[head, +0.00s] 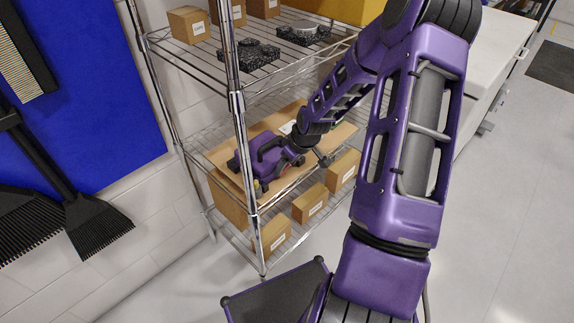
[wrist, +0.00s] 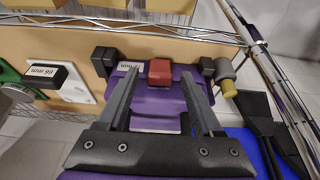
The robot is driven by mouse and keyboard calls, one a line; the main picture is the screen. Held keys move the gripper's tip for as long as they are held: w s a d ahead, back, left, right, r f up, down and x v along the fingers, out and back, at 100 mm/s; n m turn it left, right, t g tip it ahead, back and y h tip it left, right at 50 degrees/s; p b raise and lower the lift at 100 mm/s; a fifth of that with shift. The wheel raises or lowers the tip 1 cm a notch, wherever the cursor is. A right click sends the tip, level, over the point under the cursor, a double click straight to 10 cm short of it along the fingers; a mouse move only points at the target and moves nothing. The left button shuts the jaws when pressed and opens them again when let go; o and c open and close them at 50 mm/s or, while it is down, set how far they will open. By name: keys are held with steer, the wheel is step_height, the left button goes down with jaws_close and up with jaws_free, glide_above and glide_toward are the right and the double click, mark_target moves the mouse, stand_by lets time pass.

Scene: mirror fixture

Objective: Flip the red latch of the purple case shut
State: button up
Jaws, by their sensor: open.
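The purple case (wrist: 160,102) lies ahead of my gripper in the wrist view, with a white label on its top left. The red latch (wrist: 160,72) is a small block at the far edge of the case, near its middle. My gripper (wrist: 160,80) is open, with one grey finger on each side of the latch and a gap to it on both sides. Whether the fingers touch the case, I cannot tell. In the head view, the case and my purple hand are hard to tell apart on the middle shelf. The latch's exact tilt is unclear.
A black labelled block (wrist: 45,75) and a green part lie left; a grey cylinder with a yellow end (wrist: 228,80) is right. The wire rack's post (head: 238,105) and upper shelf stand close to my arm.

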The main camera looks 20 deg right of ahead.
steer(key=shift+c, duration=0.3)
jaws_close()
steer(key=shift+w+a+r+g+h, duration=0.15)
steer(key=shift+w+g+h, duration=0.15)
steer(key=shift+g, duration=0.3)
steer(key=shift+w+a+g+h, duration=0.1)
steer(key=shift+w+g+h, duration=0.1)
steer(key=shift+w+g, duration=0.3)
steer(key=shift+s, duration=0.15)
steer(key=shift+o, duration=0.3)
jaws_free()
steer(key=shift+s+d, duration=0.1)
